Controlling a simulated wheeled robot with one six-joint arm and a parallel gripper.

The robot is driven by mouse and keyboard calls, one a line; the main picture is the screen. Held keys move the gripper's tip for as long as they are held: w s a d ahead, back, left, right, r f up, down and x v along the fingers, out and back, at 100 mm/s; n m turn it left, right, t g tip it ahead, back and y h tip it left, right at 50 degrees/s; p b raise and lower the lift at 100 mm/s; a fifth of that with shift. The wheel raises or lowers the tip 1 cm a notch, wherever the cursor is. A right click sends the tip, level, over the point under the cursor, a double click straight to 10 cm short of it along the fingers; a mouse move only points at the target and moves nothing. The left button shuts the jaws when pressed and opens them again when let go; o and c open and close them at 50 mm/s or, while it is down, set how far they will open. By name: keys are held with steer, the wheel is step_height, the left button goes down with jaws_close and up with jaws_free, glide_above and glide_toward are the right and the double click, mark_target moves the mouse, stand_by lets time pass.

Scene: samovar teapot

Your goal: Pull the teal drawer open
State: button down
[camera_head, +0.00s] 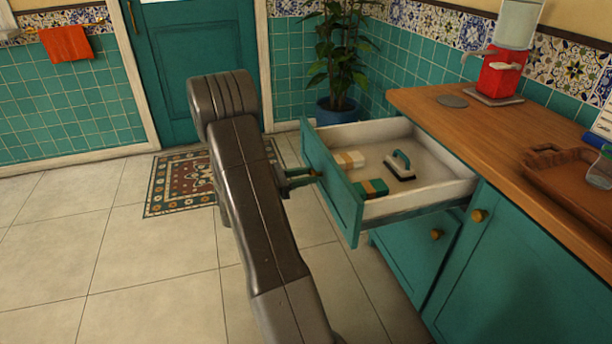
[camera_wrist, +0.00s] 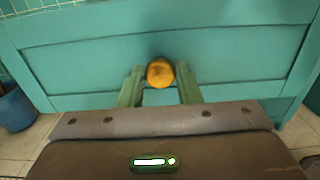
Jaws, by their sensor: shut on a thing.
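The teal drawer (camera_head: 333,190) stands pulled out from the counter in the head view, and its white inside shows. Its front panel fills the upper part of the wrist view (camera_wrist: 235,60). My gripper (camera_head: 314,175) is at the drawer front, in line with the round brass knob. In the wrist view the knob (camera_wrist: 160,73) sits between the two green fingers of my gripper (camera_wrist: 160,84), which are shut on it. The knob is mostly hidden by the fingers in the head view.
Inside the drawer lie a teal-handled brush (camera_head: 400,166), a green-and-tan block (camera_head: 371,188) and a pale block (camera_head: 348,159). The wooden counter (camera_head: 440,122) holds a red samovar (camera_head: 499,75). A potted plant (camera_head: 338,108) stands behind the drawer.

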steer(key=c, duration=1.1)
jaws_free()
steer(key=shift+o, duration=0.2)
steer(key=shift+a, duration=0.1)
steer(key=p+v, duration=0.2)
steer(key=v, duration=1.1)
steer(key=shift+a+p, duration=0.3)
steer(key=shift+s, duration=0.1)
steer(key=b+x, duration=0.2)
steer(key=x, duration=1.2)
steer(key=shift+d+b, duration=0.25)
steer(key=shift+b, duration=0.15)
